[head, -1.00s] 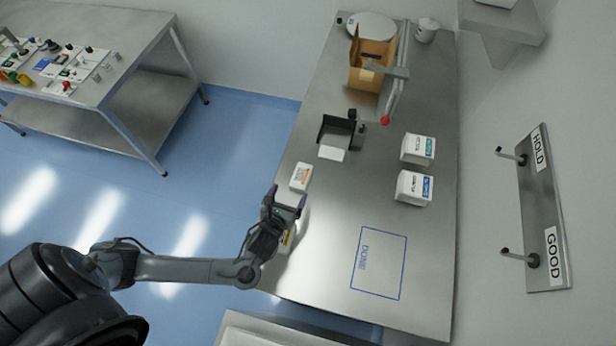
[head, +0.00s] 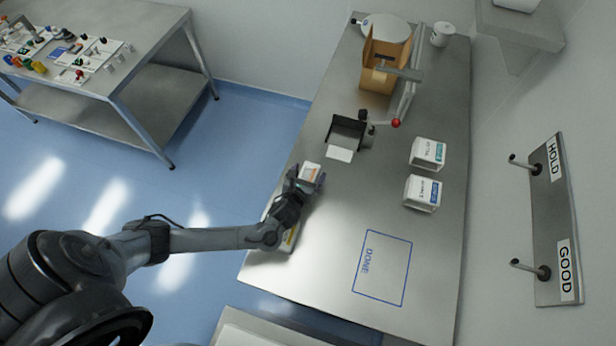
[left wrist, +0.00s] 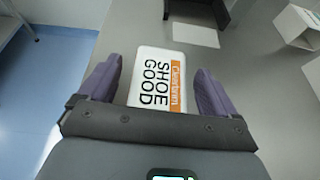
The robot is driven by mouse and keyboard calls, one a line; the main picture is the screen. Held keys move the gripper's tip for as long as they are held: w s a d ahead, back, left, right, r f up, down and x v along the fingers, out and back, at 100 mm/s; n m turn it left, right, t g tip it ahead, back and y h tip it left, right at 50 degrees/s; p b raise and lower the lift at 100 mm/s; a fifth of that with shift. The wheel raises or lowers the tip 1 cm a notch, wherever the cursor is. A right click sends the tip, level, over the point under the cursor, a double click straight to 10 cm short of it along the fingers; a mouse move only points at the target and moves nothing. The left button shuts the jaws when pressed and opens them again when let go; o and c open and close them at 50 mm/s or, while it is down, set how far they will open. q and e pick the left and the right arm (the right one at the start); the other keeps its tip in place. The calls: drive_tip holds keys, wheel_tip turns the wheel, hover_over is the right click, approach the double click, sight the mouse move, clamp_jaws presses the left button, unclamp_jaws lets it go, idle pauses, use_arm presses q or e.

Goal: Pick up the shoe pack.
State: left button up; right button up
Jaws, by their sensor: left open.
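The shoe pack (left wrist: 158,78) is a white pack with an orange band and the words "SHOE GOOD". In the left wrist view it lies flat on the steel table between and ahead of the two purple fingers of my left gripper (left wrist: 158,90). The fingers are open, with a gap visible on the right side. In the head view the left gripper (head: 307,180) is low over the table's left part, and the pack (head: 309,171) shows partly behind it. My right gripper is not in view.
Two white packs (head: 427,153) (head: 422,193) stand on the steel table (head: 330,225) at the right. A black holder (head: 345,132) and an open cardboard box (head: 385,60) are farther back. A blue "DONE" outline (head: 383,267) marks the bare front area.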

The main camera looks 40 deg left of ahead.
use_arm(q)
drive_tip(key=shift+w+f, duration=0.1)
drive_tip(key=shift+w, duration=0.1)
drive_tip(key=shift+c, duration=0.4)
drive_tip(key=c, duration=1.1)
drive_tip(key=shift+o, duration=0.2)
